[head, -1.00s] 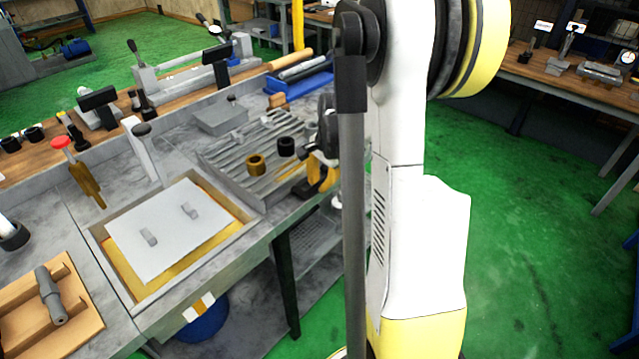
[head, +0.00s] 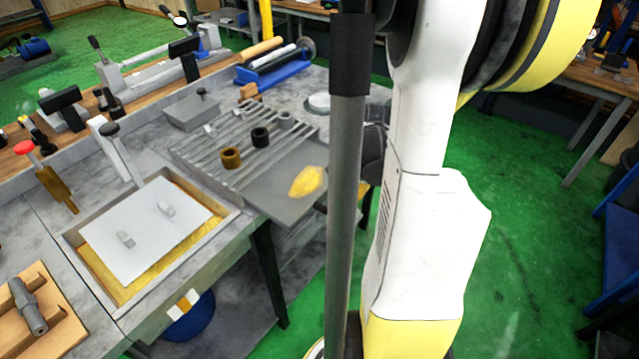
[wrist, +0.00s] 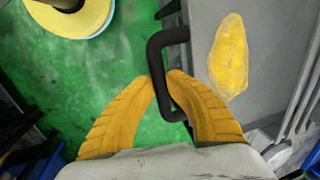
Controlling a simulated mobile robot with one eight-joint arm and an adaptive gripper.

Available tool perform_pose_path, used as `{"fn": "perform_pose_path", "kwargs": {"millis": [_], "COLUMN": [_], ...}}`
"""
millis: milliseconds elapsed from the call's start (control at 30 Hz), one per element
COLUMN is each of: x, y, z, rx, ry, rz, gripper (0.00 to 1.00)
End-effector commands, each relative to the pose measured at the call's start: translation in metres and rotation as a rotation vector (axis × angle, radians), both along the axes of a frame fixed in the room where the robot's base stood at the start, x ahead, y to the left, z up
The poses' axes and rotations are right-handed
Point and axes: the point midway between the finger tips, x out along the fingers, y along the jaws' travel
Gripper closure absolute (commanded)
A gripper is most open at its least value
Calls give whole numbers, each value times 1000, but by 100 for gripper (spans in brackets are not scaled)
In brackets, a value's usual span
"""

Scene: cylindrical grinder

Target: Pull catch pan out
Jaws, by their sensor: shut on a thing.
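The catch pan (head: 280,205) is a flat grey tray with a yellow patch on it. In the head view it sticks out from under the slatted rack (head: 225,150), towards my arm. In the wrist view the pan (wrist: 278,45) is at the upper right, with a black bar handle (wrist: 154,65) on its near side. My gripper (wrist: 165,82) has its yellow fingers shut on this handle, one on each side. In the head view my gripper and the handle are hidden behind the grey pole and my arm.
A dark ring (head: 260,137) and a brass ring (head: 231,158) stand on the rack. A box with a light lid (head: 150,235) is set in the bench to the left. Open green floor (head: 530,240) lies to the right of my arm.

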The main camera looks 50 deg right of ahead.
Motion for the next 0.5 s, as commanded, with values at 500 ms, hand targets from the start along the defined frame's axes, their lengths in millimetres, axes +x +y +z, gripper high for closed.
{"fn": "perform_pose_path", "kwargs": {"millis": [500], "x": [-58], "y": [-4], "z": [-1], "rx": [2], "ry": [1], "rz": [1], "gripper": [100]}}
